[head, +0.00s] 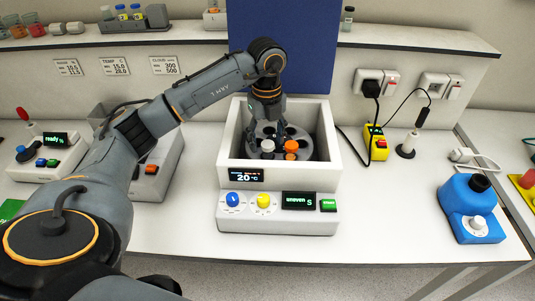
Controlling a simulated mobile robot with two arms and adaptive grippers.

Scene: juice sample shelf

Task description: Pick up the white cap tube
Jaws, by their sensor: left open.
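A tube with a white cap (267,146) stands in the round rotor of the white centrifuge-like machine (326,150) in the middle of the bench. My left gripper (266,122) is open and points down into the machine from above, just over the white cap. I cannot tell whether its fingers touch the cap. The lower parts of the tubes are hidden in the rotor and behind the front wall. My right gripper is not in view.
The machine's walls surround the rotor, and its blue lid (310,50) stands open behind. A blue device (470,208) and a yellow switch box (376,142) stand at the right. A shelf (400,37) runs behind.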

